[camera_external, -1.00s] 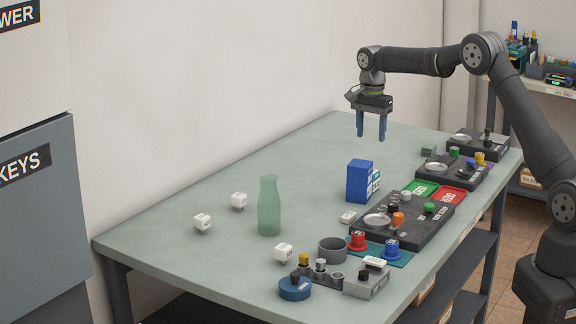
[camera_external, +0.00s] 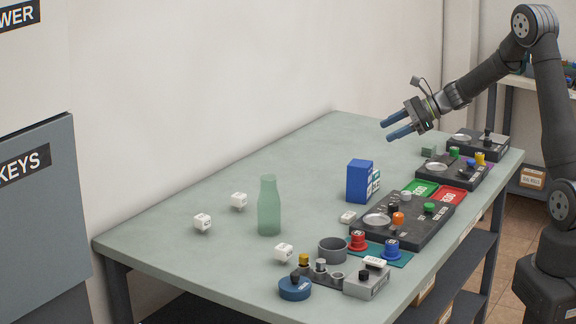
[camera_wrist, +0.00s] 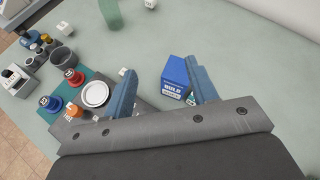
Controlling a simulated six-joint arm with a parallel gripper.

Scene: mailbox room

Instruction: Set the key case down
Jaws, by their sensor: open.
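I cannot tell for certain which thing is the key case. No object in view is clearly labelled as one. A blue box (camera_external: 359,182) with white-labelled pieces at its side stands upright on the table (camera_external: 160,241). The box also shows in the wrist view (camera_wrist: 174,76), between and beyond my fingers. My gripper (camera_external: 387,130) has two blue fingers spread apart, with nothing between them. It is tilted, above the far part of the table and apart from the box. In the wrist view my gripper (camera_wrist: 161,70) is also open and empty.
A green bottle (camera_external: 269,207) stands mid-table near several white cubes (camera_external: 202,221). Dark panels (camera_external: 408,229) with coloured knobs line the right edge. A grey cup (camera_external: 333,251) and a blue round piece (camera_external: 294,289) are at the front. The left and back table areas are mostly clear.

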